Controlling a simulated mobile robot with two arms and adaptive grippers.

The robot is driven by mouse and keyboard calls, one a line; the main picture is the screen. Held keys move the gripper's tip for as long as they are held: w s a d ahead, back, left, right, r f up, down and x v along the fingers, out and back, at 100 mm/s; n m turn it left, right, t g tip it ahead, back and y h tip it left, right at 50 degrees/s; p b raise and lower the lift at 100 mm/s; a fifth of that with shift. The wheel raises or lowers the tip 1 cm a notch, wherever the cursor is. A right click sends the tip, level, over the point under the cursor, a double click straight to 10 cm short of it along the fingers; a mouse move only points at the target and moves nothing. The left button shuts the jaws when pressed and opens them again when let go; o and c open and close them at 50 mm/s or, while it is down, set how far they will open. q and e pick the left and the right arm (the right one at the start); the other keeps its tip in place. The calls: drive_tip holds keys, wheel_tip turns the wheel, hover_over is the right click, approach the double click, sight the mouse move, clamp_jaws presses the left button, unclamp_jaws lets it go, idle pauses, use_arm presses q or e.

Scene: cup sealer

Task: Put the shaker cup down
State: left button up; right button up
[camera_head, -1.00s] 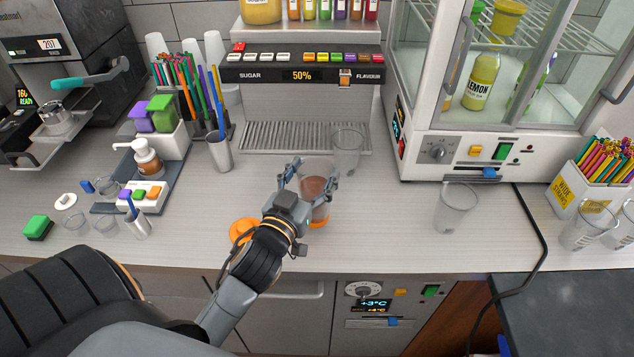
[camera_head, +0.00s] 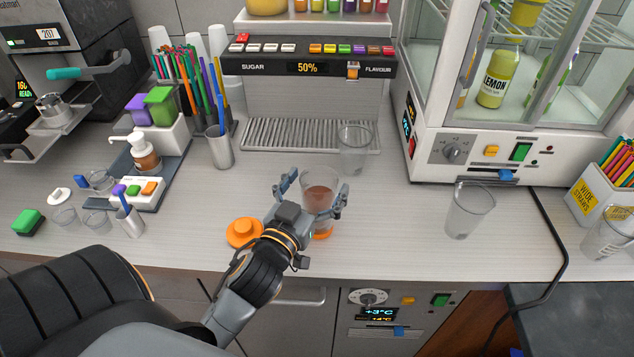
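The shaker cup (camera_head: 320,178) is a clear cup with reddish-brown liquid and an orange bottom part. It stands upright on the counter in the middle of the head view. My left gripper (camera_head: 312,190) is open around it, with one finger on each side. A gap shows between the left finger and the cup; the right finger is close to the cup's right side, and I cannot tell if it touches. The gripper's palm hides part of the cup's lower left. An orange lid (camera_head: 243,232) lies on the counter to the left of my gripper. My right gripper is not in view.
An empty clear cup (camera_head: 354,148) stands behind the shaker cup near the dispenser's drip grille (camera_head: 290,135). Another clear cup (camera_head: 468,210) stands to the right, before the glass cabinet (camera_head: 465,148). A metal straw holder (camera_head: 219,148) stands at the back left. The counter between the cups is clear.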

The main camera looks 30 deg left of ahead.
use_arm(q)
drive_tip(key=shift+r, duration=0.1)
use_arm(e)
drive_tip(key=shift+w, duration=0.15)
use_arm(q)
drive_tip(key=shift+s+r, duration=0.1)
drive_tip(key=s, duration=0.1)
drive_tip(key=s+b, duration=0.1)
drive_tip(key=s, duration=0.2)
drive_tip(key=shift+s+d+f+b, duration=0.3)
drive_tip(key=shift+s+d+b, duration=0.05)
drive_tip(key=shift+s+b, duration=0.05)
drive_tip(key=p, duration=0.2)
approach(310, 195)
drive_tip(key=shift+w+r, duration=0.3)
drive_tip(key=shift+w, duration=0.15)
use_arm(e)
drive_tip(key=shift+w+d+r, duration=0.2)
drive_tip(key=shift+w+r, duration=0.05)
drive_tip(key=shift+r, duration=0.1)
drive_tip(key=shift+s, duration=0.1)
